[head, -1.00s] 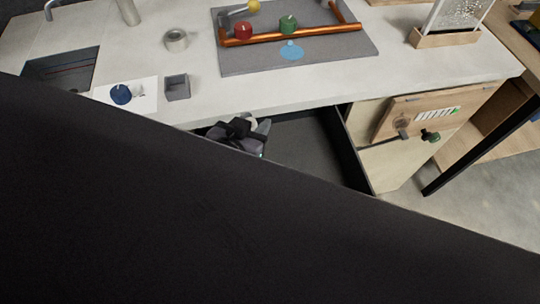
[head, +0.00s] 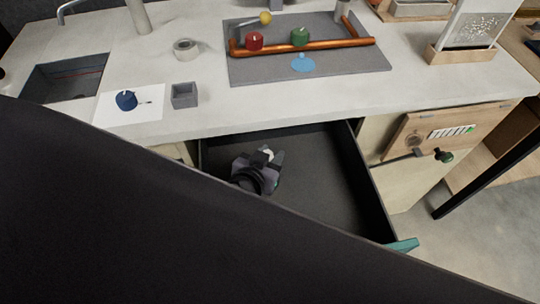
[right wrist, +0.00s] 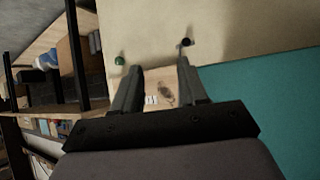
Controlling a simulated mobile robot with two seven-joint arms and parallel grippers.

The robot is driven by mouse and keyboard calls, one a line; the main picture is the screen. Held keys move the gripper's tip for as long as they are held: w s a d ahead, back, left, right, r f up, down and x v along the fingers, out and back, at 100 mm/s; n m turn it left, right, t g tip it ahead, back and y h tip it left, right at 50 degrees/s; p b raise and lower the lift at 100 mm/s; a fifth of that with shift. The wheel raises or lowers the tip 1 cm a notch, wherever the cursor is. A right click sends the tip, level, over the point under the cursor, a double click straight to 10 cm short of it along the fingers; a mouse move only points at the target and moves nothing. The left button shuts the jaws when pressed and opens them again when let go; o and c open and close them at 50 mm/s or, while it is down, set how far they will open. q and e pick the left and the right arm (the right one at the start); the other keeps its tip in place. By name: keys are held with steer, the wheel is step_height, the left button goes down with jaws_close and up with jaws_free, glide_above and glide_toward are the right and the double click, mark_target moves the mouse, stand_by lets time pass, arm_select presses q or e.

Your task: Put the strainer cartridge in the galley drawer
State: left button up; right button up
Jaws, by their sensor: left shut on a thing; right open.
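The galley drawer (head: 330,200) is pulled open below the counter. Its dark inside shows in the head view, and a teal front corner (head: 403,245) sticks out at the right. My left gripper (head: 264,164) is inside the drawer's outline, toward its left and back. It is shut on a small pale piece (head: 268,154), probably the strainer cartridge, mostly hidden by the fingers. Whether it touches the drawer floor I cannot tell. My right gripper (right wrist: 159,65) is open and empty in the right wrist view, with a teal panel (right wrist: 265,115) to its right.
The counter holds a grey mat (head: 300,69) with copper pipe and valves, a tape roll (head: 185,49), a small grey box (head: 184,95) and a printed card (head: 108,108). A sink (head: 65,78) is at left. A large dark shape blocks the lower head view.

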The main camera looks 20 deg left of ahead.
arm_select(q)
steer(key=shift+f, duration=0.1)
steer(key=o, duration=1.1)
steer(key=shift+c, duration=0.2)
